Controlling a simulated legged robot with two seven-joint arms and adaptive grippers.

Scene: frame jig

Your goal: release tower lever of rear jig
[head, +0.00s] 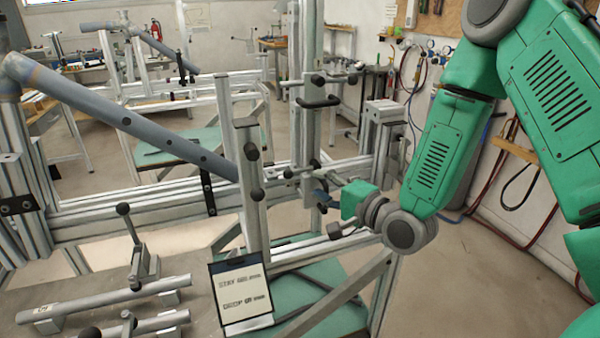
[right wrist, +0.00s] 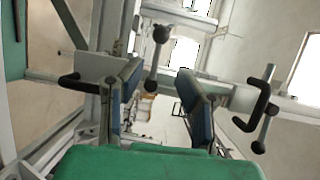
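A metal tower post (head: 312,120) stands on the jig frame at the centre of the head view. It carries clamps with black handles (head: 318,102). My right gripper (head: 322,196) is low beside the post, at the end of my green arm. In the right wrist view its two blue-padded fingers (right wrist: 160,88) are open, with a gap between them. A lever with a black ball knob (right wrist: 162,34) shows in that gap, beyond the fingers. I cannot tell whether they touch it. Which handle in the head view this is, I cannot tell. My left gripper is not in view.
A grey-blue tube (head: 130,120) slopes across the jig at left. A nearer post (head: 250,190) stands left of my gripper. A sign (head: 240,292) stands in front. In the right wrist view a black handle (right wrist: 262,105) is right of the fingers. Open floor (head: 490,285) lies right.

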